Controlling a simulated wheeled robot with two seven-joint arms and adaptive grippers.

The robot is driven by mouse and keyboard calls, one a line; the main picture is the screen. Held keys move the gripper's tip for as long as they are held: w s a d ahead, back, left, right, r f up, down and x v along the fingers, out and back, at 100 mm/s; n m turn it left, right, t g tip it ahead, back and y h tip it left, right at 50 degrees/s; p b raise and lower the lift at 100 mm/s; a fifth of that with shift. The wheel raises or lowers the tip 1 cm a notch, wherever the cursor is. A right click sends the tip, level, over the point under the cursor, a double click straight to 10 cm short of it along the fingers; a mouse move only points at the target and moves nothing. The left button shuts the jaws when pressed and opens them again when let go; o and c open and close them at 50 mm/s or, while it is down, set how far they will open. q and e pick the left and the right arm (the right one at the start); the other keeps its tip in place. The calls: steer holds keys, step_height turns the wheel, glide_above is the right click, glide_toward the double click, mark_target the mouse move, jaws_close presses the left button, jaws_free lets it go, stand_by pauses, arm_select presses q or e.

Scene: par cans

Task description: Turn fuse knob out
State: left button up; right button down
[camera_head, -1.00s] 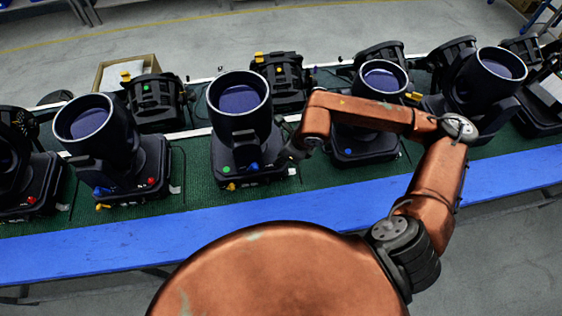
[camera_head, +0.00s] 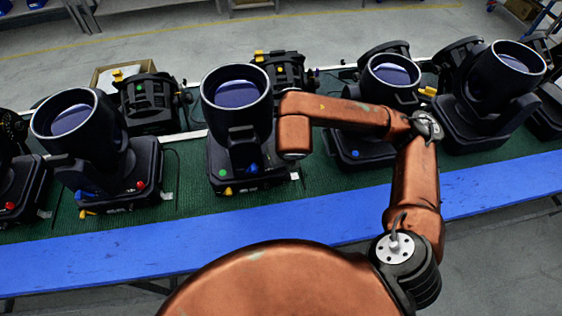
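The par can light nearest my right arm (camera_head: 238,140) stands upright on the green belt, its round lens facing up. Its base front carries a green knob (camera_head: 222,173), a blue knob (camera_head: 253,168) and a yellow knob (camera_head: 228,190). I cannot tell which of them is the fuse knob. The copper wrist of my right arm reaches in from the right and ends beside the right side of this light. My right gripper does not show; the wrist may hide it. My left gripper is out of view.
Similar lights stand to the left (camera_head: 100,135) and right (camera_head: 375,120), with a further row behind. A cardboard box (camera_head: 112,75) stands at the back left. A blue rail (camera_head: 120,257) runs along the front of the green belt (camera_head: 332,187).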

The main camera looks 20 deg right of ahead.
stand_by(0.3)
steer(key=c, duration=2.2)
jaws_free()
steer(key=shift+o, duration=0.2)
